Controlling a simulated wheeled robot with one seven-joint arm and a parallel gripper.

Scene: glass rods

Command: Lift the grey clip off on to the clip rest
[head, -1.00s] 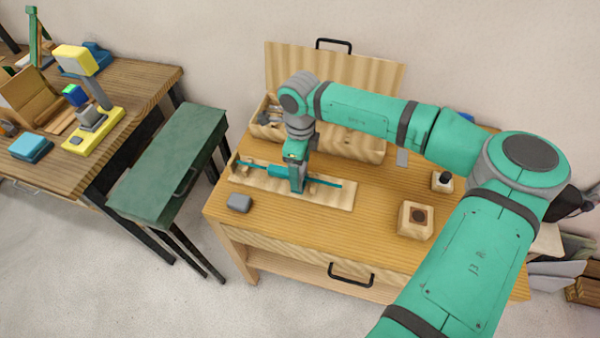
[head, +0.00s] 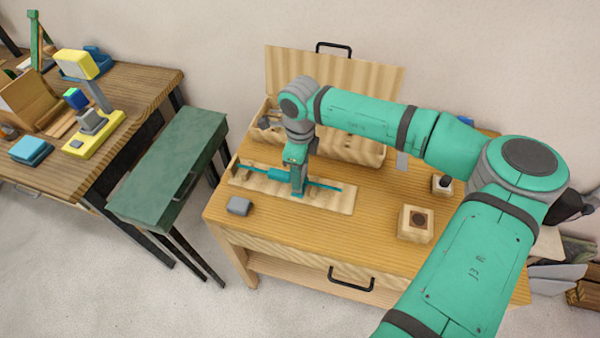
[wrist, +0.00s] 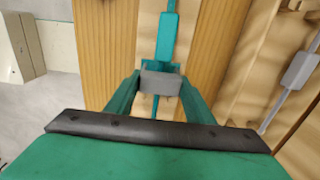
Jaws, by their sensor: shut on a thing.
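The grey clip (wrist: 160,83) is a small block between the two fingers of my gripper (wrist: 158,88) in the wrist view. My gripper, also in the head view (head: 298,192), is shut on it, low over the pale wooden board (head: 335,202). A thin teal rod (head: 325,187) with a thicker teal sleeve (head: 281,175) lies along the board, left and right of my gripper. In the head view the clip is hidden by my fingers. A rounded grey block (head: 238,206) sits on the table, front left of the board; I cannot tell whether it is the clip rest.
An open wooden box (head: 365,151) with a raised lid stands behind the board. A square wooden block with a dark round centre (head: 416,222) and a small dark-topped pot (head: 442,183) stand to the right. The table (head: 375,235) is clear between the board and that block.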

